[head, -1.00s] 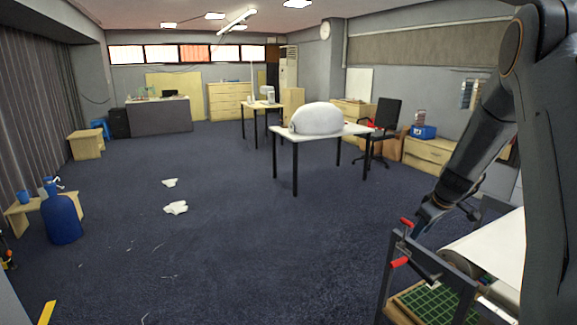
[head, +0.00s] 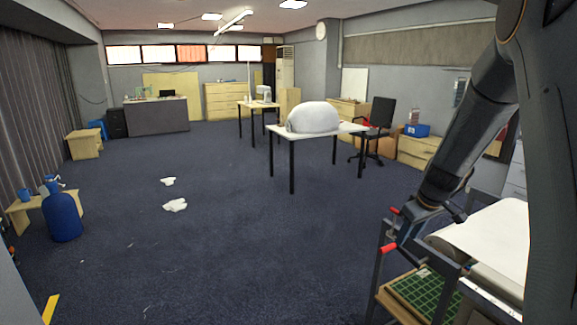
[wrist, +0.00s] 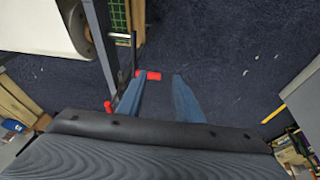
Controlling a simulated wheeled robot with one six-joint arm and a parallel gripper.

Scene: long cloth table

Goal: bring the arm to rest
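My arm comes down from the upper right in the head view. My gripper (head: 404,238) is low at its end, close to the red-handled metal frame (head: 375,270), partly hidden there. One red handle (wrist: 153,75) shows just beyond the fingertips. I cannot tell whether the fingers touch the frame.
A white cloth sheet (head: 490,238) on a roller lies right of my gripper, above a green grid tray (head: 425,292). A white table (head: 345,129) bearing a white dome (head: 312,118) stands farther off. Open carpet (head: 230,240) lies to the left. White scraps (head: 175,205) lie on it.

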